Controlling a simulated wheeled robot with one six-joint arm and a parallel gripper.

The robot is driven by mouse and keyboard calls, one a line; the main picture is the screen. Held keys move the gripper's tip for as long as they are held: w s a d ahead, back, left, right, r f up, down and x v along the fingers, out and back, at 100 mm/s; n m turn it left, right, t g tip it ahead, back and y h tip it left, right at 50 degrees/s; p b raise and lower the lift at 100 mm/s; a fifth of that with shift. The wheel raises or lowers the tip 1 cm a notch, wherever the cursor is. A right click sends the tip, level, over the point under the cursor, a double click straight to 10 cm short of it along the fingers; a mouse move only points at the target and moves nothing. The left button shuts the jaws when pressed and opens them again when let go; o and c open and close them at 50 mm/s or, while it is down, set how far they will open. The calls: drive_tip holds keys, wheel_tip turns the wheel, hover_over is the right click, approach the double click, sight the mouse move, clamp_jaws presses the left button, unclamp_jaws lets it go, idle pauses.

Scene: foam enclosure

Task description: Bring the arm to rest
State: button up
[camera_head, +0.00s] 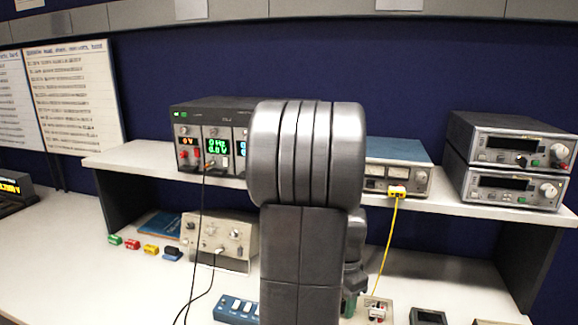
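My arm (302,200) stands upright in the middle of the head view, a thick grey metal column with a rounded, ribbed top. It blocks part of the shelf and bench behind it. Another grey part of my arm shows just to its right, low down, partly hidden. My gripper cannot be made out, so its fingers are hidden or outside the picture.
A white shelf (140,161) over a white bench (60,235) carries a power supply (215,140) at left and two stacked instruments (510,160) at right. A yellow cable (386,245) and a black cable (199,240) hang down. Small coloured blocks (150,249) lie at left.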

drive_tip(key=n, duration=0.5)
drive_tip(key=shift+r+n, duration=0.2)
drive_tip(key=shift+n, duration=0.1)
drive_tip(key=n+b, duration=0.1)
drive_tip(key=n, duration=0.4)
drive_tip(key=n+b, duration=0.1)
drive_tip(key=n, duration=0.4)
drive_tip(key=shift+n, duration=0.3)
drive_tip(key=n+b, duration=0.1)
drive_tip(key=n, duration=0.4)
idle(0.3)
